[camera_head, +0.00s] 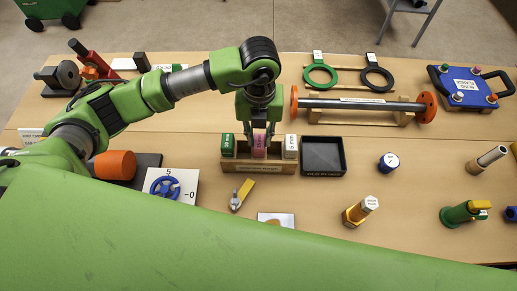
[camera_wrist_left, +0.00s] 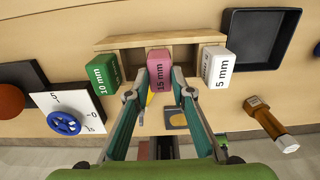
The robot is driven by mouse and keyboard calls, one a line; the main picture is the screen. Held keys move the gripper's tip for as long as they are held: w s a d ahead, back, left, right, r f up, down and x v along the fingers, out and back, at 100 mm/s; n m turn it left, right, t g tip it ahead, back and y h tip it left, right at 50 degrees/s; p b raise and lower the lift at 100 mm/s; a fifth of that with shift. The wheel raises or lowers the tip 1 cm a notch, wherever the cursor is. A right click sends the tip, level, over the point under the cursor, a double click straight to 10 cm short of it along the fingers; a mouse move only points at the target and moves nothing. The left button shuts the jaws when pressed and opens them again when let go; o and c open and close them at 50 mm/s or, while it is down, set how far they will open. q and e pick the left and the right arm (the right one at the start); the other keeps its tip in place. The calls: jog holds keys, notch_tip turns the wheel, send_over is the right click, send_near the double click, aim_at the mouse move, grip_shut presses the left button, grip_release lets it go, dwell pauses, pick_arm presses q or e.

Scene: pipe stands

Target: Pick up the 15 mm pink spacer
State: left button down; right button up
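The pink 15 mm spacer (camera_head: 259,149) stands in a wooden holder (camera_head: 258,167), between a green 10 mm spacer (camera_head: 227,145) and a white 5 mm spacer (camera_head: 291,147). My left gripper (camera_head: 260,135) points down over it. In the left wrist view, the gripper's fingertips (camera_wrist_left: 162,74) flank the pink spacer (camera_wrist_left: 159,60) closely on both sides. I cannot tell whether they press on it. The spacer's top sits about level with its neighbours. Its lower part is hidden by the holder. My right gripper is not in view.
A black tray (camera_head: 323,172) stands right of the holder. A yellow-handled valve (camera_head: 242,195) lies in front, with a blue handwheel (camera_head: 165,188) on a white plate to the left. A flanged pipe (camera_head: 365,104) lies behind right. Table between tray and blue cap (camera_head: 388,162) is clear.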

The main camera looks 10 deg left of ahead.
pick_arm(q)
jog(key=shift+r, duration=0.2)
notch_tip(320, 180, up, 8)
jog(key=p, duration=0.4)
jog(key=shift+f, duration=0.2)
dwell(0.4)
dwell(0.5)
